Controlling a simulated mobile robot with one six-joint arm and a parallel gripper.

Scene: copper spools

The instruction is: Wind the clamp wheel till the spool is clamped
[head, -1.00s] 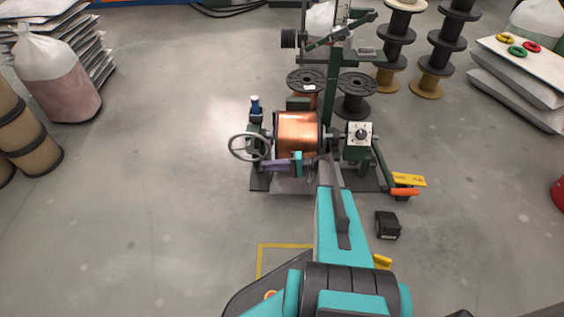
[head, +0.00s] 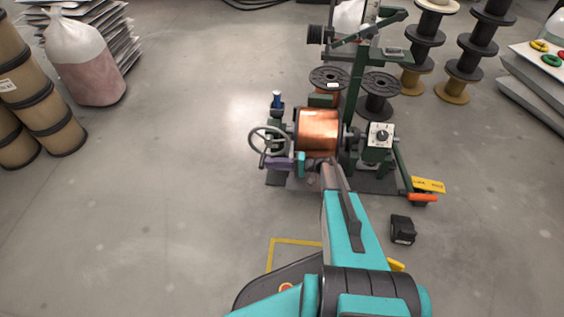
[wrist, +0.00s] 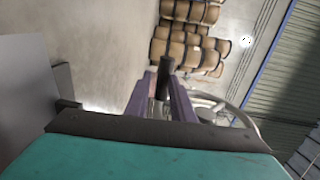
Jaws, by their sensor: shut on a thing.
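The clamp wheel (head: 254,136) is a grey spoked handwheel on the left of the green winding machine. The copper spool (head: 318,131) sits on the machine between the wheel side and a white dial box (head: 380,135). Whether its ends are gripped is too small to tell. My gripper (head: 266,162), with purple fingers, is at the wheel's lower rim. In the wrist view my gripper (wrist: 163,80) is shut on the wheel's dark handle (wrist: 166,64), which stands between the fingers. Part of the wheel rim (wrist: 240,115) shows to the right.
A blue-capped bottle (head: 277,99) stands behind the wheel. A yellow tag (head: 428,185) and orange-gripped lever (head: 422,198) stick out at the machine's right. A black box (head: 402,229) lies on the floor. The floor left of the machine is clear.

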